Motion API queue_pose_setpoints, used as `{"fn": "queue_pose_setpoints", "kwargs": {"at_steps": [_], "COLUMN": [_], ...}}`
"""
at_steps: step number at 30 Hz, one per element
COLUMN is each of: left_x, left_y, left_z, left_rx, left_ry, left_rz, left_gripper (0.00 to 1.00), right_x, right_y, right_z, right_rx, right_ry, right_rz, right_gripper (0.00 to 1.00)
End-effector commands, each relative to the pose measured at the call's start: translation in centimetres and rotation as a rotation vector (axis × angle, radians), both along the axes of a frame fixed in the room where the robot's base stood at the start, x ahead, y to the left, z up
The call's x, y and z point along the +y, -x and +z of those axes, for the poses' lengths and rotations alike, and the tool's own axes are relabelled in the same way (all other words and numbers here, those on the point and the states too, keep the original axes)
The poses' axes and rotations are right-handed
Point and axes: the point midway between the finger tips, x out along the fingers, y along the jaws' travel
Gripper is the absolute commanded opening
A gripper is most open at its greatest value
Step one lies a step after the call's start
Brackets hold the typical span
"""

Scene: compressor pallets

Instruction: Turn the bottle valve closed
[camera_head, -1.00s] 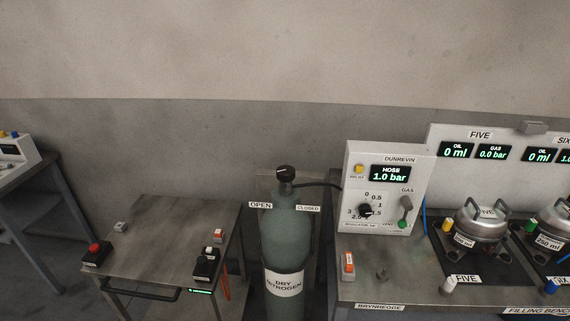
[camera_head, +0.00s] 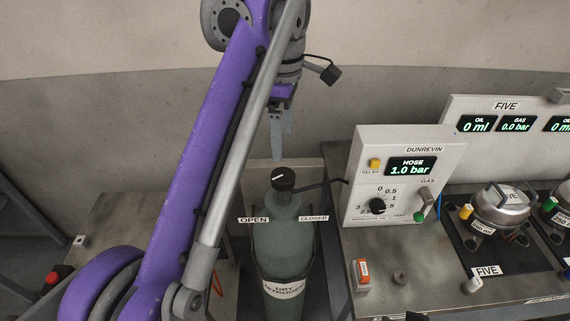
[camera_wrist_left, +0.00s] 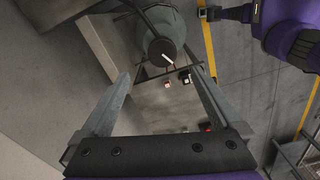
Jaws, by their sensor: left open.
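The bottle valve is a black round knob (camera_head: 283,180) with a white mark, on top of the green dry nitrogen bottle (camera_head: 283,240). The mark slants; I cannot tell which label it indicates. The OPEN label (camera_head: 254,220) is left of the bottle's neck and the CLOSED label (camera_head: 313,218) is right. My left gripper (camera_head: 281,158) points down just above the knob, open and empty. In the left wrist view the knob (camera_wrist_left: 161,52) shows between the spread fingers (camera_wrist_left: 158,68), apart from them.
A hose runs from the valve to the Dunrevin panel (camera_head: 400,150), whose display reads 1.0 bar. The filling bench (camera_head: 430,280) stands close on the right. A low table (camera_head: 110,225) is at left, partly hidden by my left arm.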

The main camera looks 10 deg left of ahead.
Motion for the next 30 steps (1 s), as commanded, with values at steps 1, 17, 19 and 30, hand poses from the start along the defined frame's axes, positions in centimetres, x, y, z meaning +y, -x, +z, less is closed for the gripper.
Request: {"fn": "queue_pose_setpoints", "kwargs": {"at_steps": [1, 17, 19, 30], "left_x": [0.0, 0.0, 0.0, 0.0], "left_y": [0.1, 0.1, 0.1, 0.1], "left_z": [-1.0, -9.5, -9.9, -10.2], "left_rx": [0.002, -0.002, -0.002, -0.002], "left_ry": [0.0, 0.0, 0.0, 0.0], "left_rz": [0.0, -0.002, -0.003, -0.003], "left_gripper": [0.98, 0.98, 0.98, 0.91], "right_x": [0.0, 0.0, 0.0, 0.0], "right_y": [0.2, 0.9, 1.0, 1.0], "right_z": [-0.6, -3.0, -3.1, -3.1], "right_rx": [0.004, 0.018, 0.018, 0.018], "right_ry": [0.0, 0.0, 0.0, 0.0], "right_rz": [0.0, 0.0, 0.0, 0.0], "right_gripper": [0.5, 0.5, 0.5, 0.5]}}
